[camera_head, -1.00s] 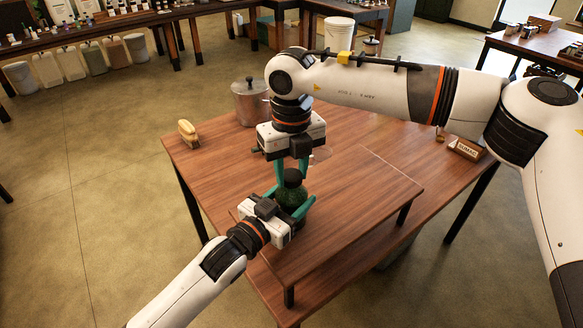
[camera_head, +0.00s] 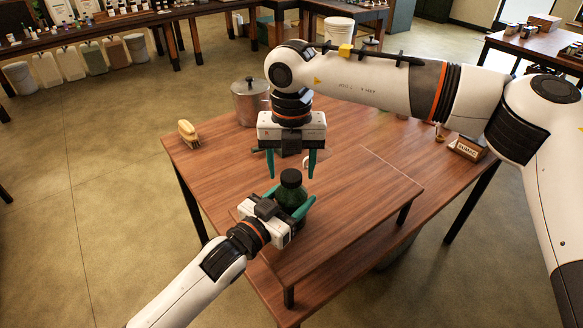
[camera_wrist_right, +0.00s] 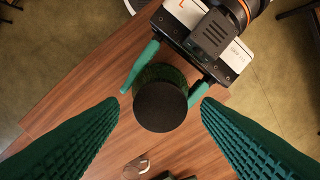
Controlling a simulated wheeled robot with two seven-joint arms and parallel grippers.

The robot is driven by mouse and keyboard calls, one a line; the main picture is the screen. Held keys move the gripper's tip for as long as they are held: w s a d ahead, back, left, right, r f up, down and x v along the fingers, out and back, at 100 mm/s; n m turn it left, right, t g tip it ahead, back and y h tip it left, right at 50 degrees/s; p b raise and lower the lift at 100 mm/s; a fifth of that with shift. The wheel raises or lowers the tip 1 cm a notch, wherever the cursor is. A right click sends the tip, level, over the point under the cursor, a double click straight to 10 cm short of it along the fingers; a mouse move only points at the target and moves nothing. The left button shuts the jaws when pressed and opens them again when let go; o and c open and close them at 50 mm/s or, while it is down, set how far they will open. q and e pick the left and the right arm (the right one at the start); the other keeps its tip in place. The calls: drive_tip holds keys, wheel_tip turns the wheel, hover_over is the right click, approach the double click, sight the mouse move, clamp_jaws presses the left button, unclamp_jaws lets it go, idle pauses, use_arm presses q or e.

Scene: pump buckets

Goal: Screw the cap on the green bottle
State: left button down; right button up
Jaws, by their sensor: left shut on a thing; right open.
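The green bottle (camera_head: 290,194) stands upright on the small raised wooden stand, with the dark cap (camera_head: 291,177) on its top. My left gripper (camera_head: 291,207) is shut around the bottle's body. In the right wrist view the round black cap (camera_wrist_right: 160,106) is seen from above, with the green bottle (camera_wrist_right: 163,73) partly hidden under it. My right gripper (camera_head: 291,176) is open, pointing down above the bottle. In the right wrist view its fingers stand apart on either side of the cap, with gaps. I cannot tell whether the cap is fully seated.
A metal pot (camera_head: 250,102) stands behind my right gripper. A brush (camera_head: 188,133) lies at the table's left edge and a labelled block (camera_head: 467,149) at its right. A small light object (camera_wrist_right: 138,164) lies near the bottle. The raised stand's right part (camera_head: 372,190) is clear.

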wheel_tip(320, 180, up, 3)
drive_tip(key=shift+r, duration=0.2)
drive_tip(key=shift+c, duration=0.4)
drive_tip(key=n, duration=0.2)
drive_tip(key=r+n, duration=0.1)
drive_tip(key=n, duration=0.1)
drive_tip(key=shift+n, duration=0.4)
drive_tip(key=n, duration=0.2)
drive_tip(key=r+n, duration=0.1)
drive_tip(key=n, duration=0.4)
drive_tip(key=shift+r+n, duration=0.35)
drive_tip(key=shift+n, duration=0.05)
drive_tip(key=n, duration=0.3)
drive_tip(key=shift+r+n, duration=0.3)
drive_tip(key=shift+r, duration=0.05)
drive_tip(key=shift+f, duration=4)
